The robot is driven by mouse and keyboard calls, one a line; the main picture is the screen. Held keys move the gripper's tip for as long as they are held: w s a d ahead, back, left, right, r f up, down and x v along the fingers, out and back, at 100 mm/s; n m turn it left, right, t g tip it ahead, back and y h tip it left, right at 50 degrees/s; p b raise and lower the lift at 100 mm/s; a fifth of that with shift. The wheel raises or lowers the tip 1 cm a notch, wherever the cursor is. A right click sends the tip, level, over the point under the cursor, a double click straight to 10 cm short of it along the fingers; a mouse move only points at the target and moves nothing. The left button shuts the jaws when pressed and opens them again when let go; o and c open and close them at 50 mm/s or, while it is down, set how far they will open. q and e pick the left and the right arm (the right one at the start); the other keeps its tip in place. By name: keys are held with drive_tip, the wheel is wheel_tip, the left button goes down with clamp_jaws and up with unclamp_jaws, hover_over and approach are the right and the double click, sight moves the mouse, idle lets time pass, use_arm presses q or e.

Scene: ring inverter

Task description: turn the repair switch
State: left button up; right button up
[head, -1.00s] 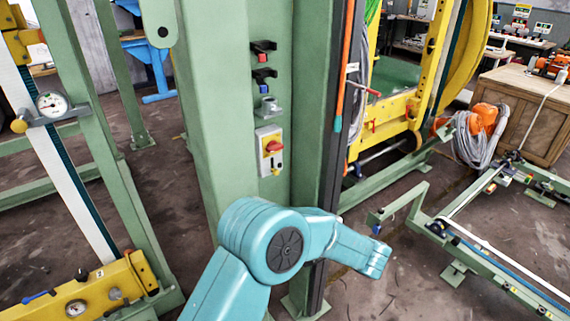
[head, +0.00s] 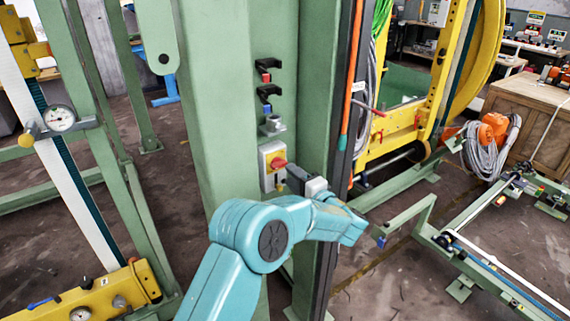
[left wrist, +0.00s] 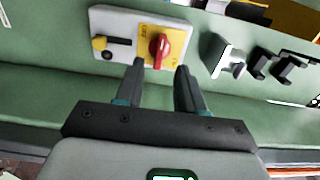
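The repair switch is a red rotary knob (head: 278,162) on a yellow plate of a small grey box fixed to the green column. It also shows in the left wrist view (left wrist: 160,49), upper middle. My left gripper (left wrist: 159,70) is open, its two dark fingers spread apart. The knob lies just beyond the fingertips and between their lines, with no clear contact. In the head view my left gripper (head: 289,176) is partly hidden behind my teal arm and reaches toward the box from the right. My right gripper is not in view.
Above the box in the head view are a grey fitting (head: 271,126) and black hooks (head: 268,92). A dark vertical rail with an orange strip (head: 350,75) stands to the right.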

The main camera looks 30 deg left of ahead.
sight(281, 166)
use_arm(q)
drive_tip(key=x, duration=0.3)
drive_tip(key=shift+w+a+p, duration=0.1)
drive_tip(key=shift+a+p, duration=0.05)
drive_tip(key=shift+p, duration=0.2)
drive_tip(key=shift+w+a+r, duration=0.1)
drive_tip(key=shift+w+a, duration=0.05)
drive_tip(key=shift+a, duration=0.4)
drive_tip(key=shift+w+a, duration=0.15)
drive_tip(key=shift+w, duration=0.05)
drive_tip(key=shift+s, duration=0.1)
clamp_jaws()
